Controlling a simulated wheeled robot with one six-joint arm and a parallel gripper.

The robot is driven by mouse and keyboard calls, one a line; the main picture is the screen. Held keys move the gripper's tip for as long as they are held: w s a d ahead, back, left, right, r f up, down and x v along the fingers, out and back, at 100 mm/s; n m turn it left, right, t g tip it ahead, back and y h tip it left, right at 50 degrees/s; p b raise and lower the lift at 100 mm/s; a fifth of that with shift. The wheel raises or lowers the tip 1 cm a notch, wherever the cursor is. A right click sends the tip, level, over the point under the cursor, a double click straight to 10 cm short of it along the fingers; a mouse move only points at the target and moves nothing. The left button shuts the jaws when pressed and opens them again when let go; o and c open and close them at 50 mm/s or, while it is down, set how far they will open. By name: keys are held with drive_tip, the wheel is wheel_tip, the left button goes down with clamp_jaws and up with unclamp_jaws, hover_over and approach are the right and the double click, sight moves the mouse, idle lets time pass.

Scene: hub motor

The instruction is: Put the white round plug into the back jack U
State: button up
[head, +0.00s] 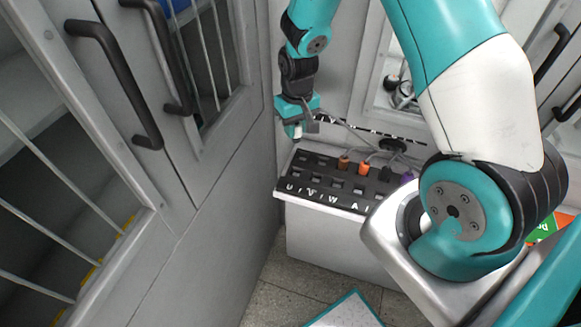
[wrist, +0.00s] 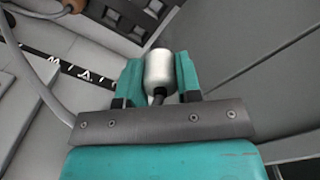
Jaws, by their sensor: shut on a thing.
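My gripper (head: 297,122) is shut on the white round plug (wrist: 158,72), which sits between the two teal fingers in the wrist view. In the head view the plug (head: 292,131) shows as a small white piece under the gripper, above the left back end of the black jack panel (head: 325,179). The plug appears clear of the panel. A grey cable runs from the gripper toward the right. The panel's front edge carries white letters, with U at the left end. Its left back jacks look empty, but the back jack U is too small to make out clearly.
A brown plug (head: 344,162), an orange plug (head: 363,168), a black plug (head: 386,174) and a purple plug (head: 407,177) stand in the panel, with cables behind. A grey cabinet (head: 215,190) with black handles stands close on the left. My arm covers the panel's right side.

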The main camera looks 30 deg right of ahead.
drive_tip(key=w+d+r+m+b, duration=0.2)
drive_tip(key=w+d+b, duration=0.45)
drive_tip(key=b, duration=0.25)
drive_tip(key=f, duration=0.6)
drive_tip(key=f+p, duration=0.1)
drive_tip(key=f, duration=0.6)
drive_tip(key=f+p, duration=0.1)
drive_tip(key=f, duration=0.5)
drive_tip(key=shift+s+d+f, duration=0.1)
drive_tip(key=shift+s+f, duration=0.05)
drive_tip(key=shift+s, duration=0.25)
drive_tip(key=shift+f, duration=0.15)
drive_tip(key=o, duration=0.9)
drive_tip(key=shift+o, duration=0.2)
